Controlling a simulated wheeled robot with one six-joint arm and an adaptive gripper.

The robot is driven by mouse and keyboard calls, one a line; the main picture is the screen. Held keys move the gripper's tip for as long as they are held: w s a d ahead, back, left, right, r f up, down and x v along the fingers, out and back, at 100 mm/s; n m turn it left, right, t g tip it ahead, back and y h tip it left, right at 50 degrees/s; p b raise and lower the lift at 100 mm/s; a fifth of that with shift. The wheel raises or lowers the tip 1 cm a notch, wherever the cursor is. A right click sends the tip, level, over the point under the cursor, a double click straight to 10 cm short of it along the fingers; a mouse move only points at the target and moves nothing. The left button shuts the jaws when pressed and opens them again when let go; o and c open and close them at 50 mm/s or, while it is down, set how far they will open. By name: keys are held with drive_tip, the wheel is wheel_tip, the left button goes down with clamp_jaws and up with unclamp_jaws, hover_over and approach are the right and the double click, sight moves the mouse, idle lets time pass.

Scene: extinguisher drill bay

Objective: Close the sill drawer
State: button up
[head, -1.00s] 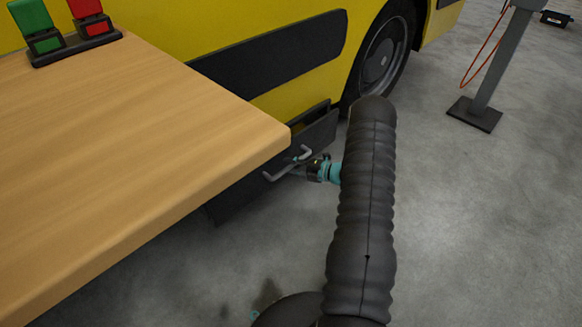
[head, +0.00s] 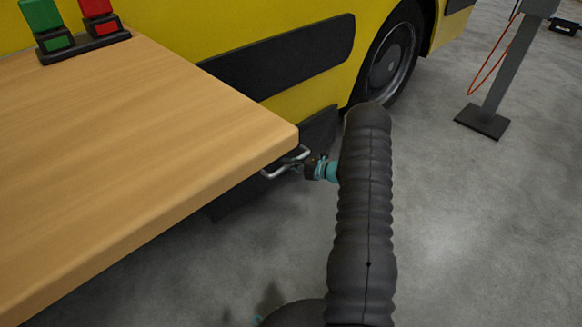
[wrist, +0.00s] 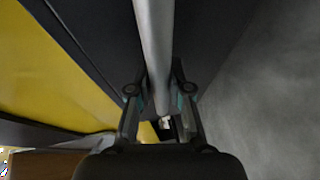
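The sill drawer (head: 320,128) is a dark panel low on the yellow vehicle's side, partly hidden by the bench corner. Its front sits close against the body, and I see no open gap above it; whether it is fully flush I cannot tell. A grey metal bar handle (head: 276,174) stands out from its front, and it also shows in the wrist view (wrist: 155,45). My gripper (head: 307,167) is at the handle, just beyond the bench corner. In the wrist view my gripper's fingers (wrist: 160,80) lie on both sides of the bar and look closed on it.
A wooden bench (head: 130,170) fills the left, its corner close to my gripper. On it stands a rack with a green and a red block (head: 97,15). A vehicle wheel (head: 390,60) and a grey post (head: 495,85) are beyond.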

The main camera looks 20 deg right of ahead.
drive_tip(key=o, duration=0.3)
drive_tip(key=shift+w+a, duration=0.15)
drive_tip(key=shift+o, duration=0.2)
drive_tip(key=shift+d, duration=0.2)
drive_tip(key=v, duration=1.2)
drive_tip(key=shift+a+r, duration=0.1)
drive_tip(key=shift+r, duration=0.05)
